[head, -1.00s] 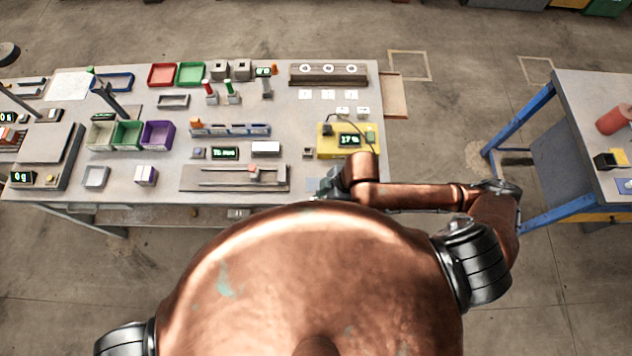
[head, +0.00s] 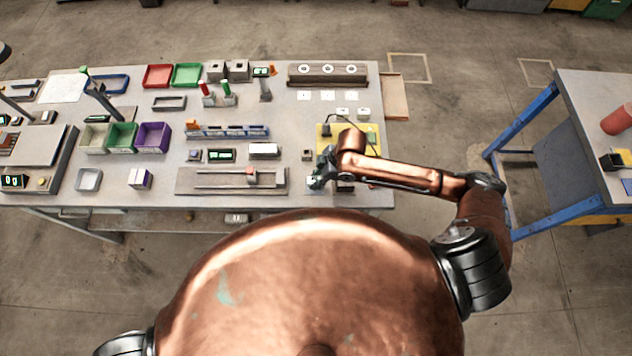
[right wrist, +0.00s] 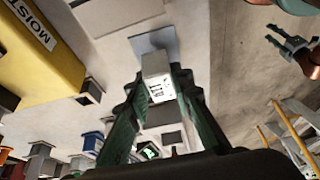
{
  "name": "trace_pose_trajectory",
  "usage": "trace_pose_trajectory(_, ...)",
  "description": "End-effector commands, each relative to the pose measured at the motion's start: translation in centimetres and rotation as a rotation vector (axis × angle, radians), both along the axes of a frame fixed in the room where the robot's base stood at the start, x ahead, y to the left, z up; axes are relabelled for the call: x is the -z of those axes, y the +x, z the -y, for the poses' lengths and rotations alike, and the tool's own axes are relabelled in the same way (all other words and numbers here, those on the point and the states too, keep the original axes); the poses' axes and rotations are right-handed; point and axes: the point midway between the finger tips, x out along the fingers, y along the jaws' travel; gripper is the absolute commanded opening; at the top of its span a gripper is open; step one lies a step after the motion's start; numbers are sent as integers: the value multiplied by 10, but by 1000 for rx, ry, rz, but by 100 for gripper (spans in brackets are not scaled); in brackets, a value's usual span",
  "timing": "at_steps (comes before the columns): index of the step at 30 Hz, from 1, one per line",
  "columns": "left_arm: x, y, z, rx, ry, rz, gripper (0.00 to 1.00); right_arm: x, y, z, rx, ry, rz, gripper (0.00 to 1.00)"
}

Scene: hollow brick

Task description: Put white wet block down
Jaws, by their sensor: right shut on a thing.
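My right gripper (right wrist: 152,100) is shut on a white block (right wrist: 157,85) with dark marks on its face. In the right wrist view the block is in front of a flat blue-grey square (right wrist: 154,40) on the table; I cannot tell whether they touch. In the head view my right gripper (head: 318,178) is low over the table's front right part, and the block is hidden. My left gripper (right wrist: 290,45) shows small at the upper right of the right wrist view, away from the table, fingers apart and empty.
The yellow moisture meter (right wrist: 42,55) stands close by; it is partly behind my arm in the head view (head: 325,131). A slide rail fixture (head: 210,187) lies left of my right gripper. Coloured bins (head: 120,137) stand farther left. A blue-legged table (head: 590,100) is at the right.

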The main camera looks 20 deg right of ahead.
Motion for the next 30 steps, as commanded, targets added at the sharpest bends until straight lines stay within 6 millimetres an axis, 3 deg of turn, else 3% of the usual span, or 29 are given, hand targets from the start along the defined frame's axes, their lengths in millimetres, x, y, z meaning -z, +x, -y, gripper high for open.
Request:
trace_pose_trajectory(5, -4, 0, 0, 0, 0, 0, 36, 19, -2, 0, 0, 1, -2, 1)
trace_pose_trajectory(15, -3, 1, 0, 0, 0, 1, 36, 23, -2, 0, 0, 1, -2, 1)
trace_pose_trajectory(16, -3, 1, 0, 0, 1, 1, 36, 23, -2, 0, 1, 0, -1, 22)
trace_pose_trajectory(23, -4, 1, 0, 0, 1, 2, 36, 22, -2, 0, 0, 1, -2, 38)
trace_pose_trajectory(30, -4, 3, 0, 0, 1, 3, 36, 22, -2, 0, 1, 0, -1, 38)
